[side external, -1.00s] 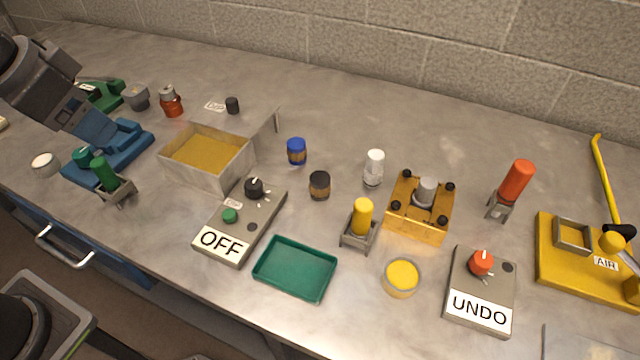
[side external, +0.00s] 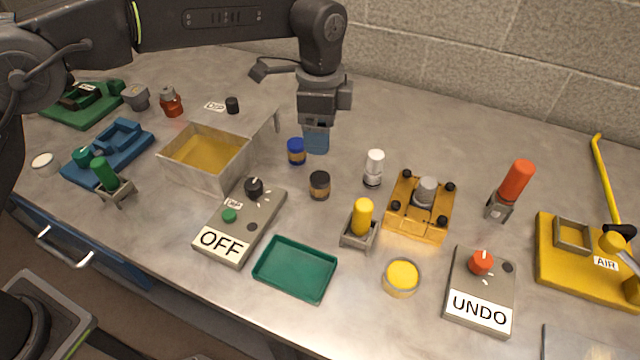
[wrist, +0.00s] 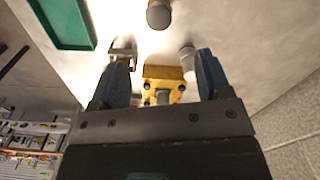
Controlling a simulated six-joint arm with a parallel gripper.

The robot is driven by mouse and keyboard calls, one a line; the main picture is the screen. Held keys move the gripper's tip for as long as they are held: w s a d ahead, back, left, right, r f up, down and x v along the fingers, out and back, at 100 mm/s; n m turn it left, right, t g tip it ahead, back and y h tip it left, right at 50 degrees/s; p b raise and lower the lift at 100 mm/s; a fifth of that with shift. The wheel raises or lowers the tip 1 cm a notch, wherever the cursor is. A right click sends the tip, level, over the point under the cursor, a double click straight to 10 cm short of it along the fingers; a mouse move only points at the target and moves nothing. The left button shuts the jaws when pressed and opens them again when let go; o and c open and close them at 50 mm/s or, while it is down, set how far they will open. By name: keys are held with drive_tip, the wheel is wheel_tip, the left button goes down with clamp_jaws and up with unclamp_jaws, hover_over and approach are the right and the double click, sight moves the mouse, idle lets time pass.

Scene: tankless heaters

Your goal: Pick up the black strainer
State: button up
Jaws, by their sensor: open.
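The black strainer (side external: 319,186), a short black-topped cylinder with a brownish band, stands upright on the grey bench between the blue strainer (side external: 296,151) and the yellow-handled stand (side external: 360,226). It appears to be the dark rounded top (wrist: 158,14) at the upper edge of the wrist view. My gripper (side external: 316,143) points down above the bench, behind the black strainer in the side view. Its blue fingers (wrist: 161,62) are apart in the wrist view, with nothing seen held between them.
A white strainer (side external: 374,168) and a yellow block (side external: 420,208) stand to the right. The OFF box (side external: 240,225) and an open metal bin (side external: 207,158) are left. A green tray (side external: 295,268) lies in front. The block wall is behind.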

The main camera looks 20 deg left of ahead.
sight(319, 177)
wheel_tip(319, 177, down, 9)
drive_tip(key=shift+r, duration=0.2)
drive_tip(key=shift+s+a+f, duration=0.1)
drive_tip(key=shift+s+f, duration=0.05)
drive_tip(key=shift+f, duration=2.55)
drive_tip(key=c, duration=1)
drive_tip(key=shift+c, duration=0.2)
drive_tip(key=shift+r, duration=0.1)
